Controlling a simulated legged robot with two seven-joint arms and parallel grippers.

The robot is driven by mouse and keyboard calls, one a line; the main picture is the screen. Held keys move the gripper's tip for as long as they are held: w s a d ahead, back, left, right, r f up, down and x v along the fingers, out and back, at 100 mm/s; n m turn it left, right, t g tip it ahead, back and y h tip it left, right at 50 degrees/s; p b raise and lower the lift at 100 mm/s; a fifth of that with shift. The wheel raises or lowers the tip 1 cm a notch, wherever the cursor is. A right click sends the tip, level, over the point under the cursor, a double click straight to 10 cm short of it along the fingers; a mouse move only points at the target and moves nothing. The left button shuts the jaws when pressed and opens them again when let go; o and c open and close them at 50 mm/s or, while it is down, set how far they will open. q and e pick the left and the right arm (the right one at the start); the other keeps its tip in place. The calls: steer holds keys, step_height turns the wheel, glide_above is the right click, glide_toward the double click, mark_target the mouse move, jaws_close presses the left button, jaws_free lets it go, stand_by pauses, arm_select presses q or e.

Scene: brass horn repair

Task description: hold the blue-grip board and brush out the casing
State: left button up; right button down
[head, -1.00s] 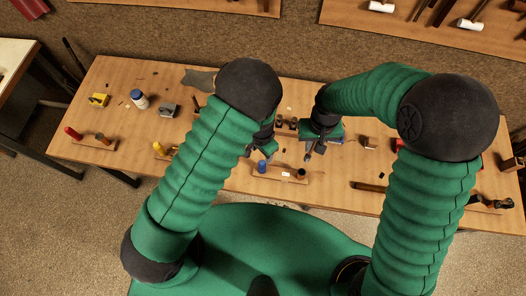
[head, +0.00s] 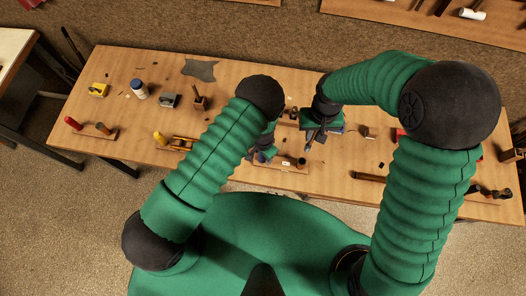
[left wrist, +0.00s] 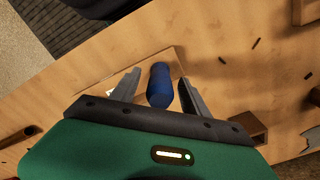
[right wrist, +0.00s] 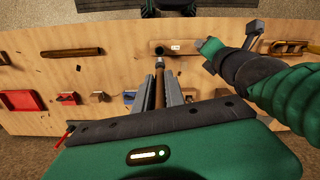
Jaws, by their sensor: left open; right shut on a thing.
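The blue-grip board (head: 288,166) lies near the front edge of the bench, with a dark round casing (head: 301,162) at its right end in the head view. My left gripper (head: 264,157) is low over the board's left end. In the left wrist view its open fingers stand on either side of the upright blue grip (left wrist: 160,88). My right gripper (head: 314,132) is shut on a brush with a brown handle (right wrist: 159,90) and holds it above the bench, behind the board. The brush tip points toward the casing (right wrist: 160,50) in the right wrist view, seemingly apart from it.
A red-grip board (head: 88,132) and a yellow-grip board (head: 175,144) are to the left. A brown rod (head: 370,177) lies to the right.

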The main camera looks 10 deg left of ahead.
mark_target(309, 146)
arm_select(q)
steer(key=shift+c, duration=0.4)
steer(key=shift+w+d, duration=0.1)
jaws_close()
arm_select(e)
steer(key=shift+w+d, duration=0.1)
steer(key=shift+f, duration=5.9)
